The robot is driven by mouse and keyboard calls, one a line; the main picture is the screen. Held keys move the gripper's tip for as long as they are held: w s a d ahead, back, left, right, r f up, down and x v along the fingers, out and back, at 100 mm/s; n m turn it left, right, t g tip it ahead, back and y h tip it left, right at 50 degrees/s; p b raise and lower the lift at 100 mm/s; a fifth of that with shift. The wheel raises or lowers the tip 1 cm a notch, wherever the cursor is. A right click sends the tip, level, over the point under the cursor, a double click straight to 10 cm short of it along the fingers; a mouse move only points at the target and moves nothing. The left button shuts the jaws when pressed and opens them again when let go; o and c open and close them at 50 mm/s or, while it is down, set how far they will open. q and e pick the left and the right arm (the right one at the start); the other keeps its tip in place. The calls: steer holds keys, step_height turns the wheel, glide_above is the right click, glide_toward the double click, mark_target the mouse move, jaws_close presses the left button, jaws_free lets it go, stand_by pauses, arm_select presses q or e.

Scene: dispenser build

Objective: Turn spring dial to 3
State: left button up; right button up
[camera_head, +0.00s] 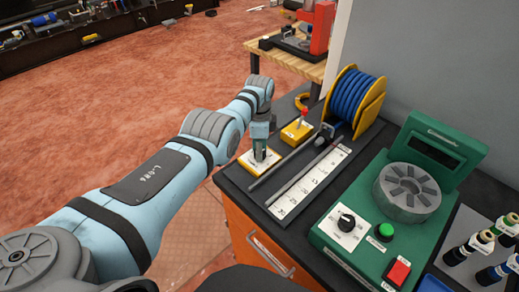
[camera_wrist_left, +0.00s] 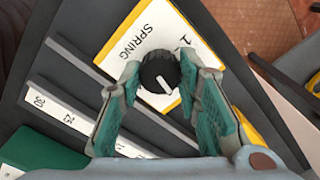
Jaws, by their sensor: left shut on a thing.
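The spring dial is a black round knob (camera_wrist_left: 154,69) with a white pointer line, on a yellow plate (camera_wrist_left: 118,32) with a white label reading SPRING. A numeral, partly cut by the knob and finger, shows near the label's right side. The dial's plate (camera_head: 247,162) is at the left edge of the bench in the head view, where my gripper hides the knob. My left gripper (camera_head: 262,153) points down over it. In the wrist view the left gripper (camera_wrist_left: 162,75) has a finger on each side of the knob, shut on it. My right gripper is not in view.
A yellow box with a red lever (camera_head: 299,128) stands just behind the dial. A numbered scale strip (camera_head: 312,184) and dark rails lie to its right. A blue hose reel (camera_head: 355,98) and a green machine (camera_head: 345,254) with its own knob stand farther right.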

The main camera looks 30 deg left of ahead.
arm_select(q)
steer(key=shift+m, duration=1.6)
steer(key=o, duration=1.1)
steer(key=shift+d, duration=0.1)
steer(key=shift+o, duration=0.2)
steer(key=shift+r, duration=0.25)
step_height(320, 180, up, 11)
steer(key=shift+r, duration=0.2)
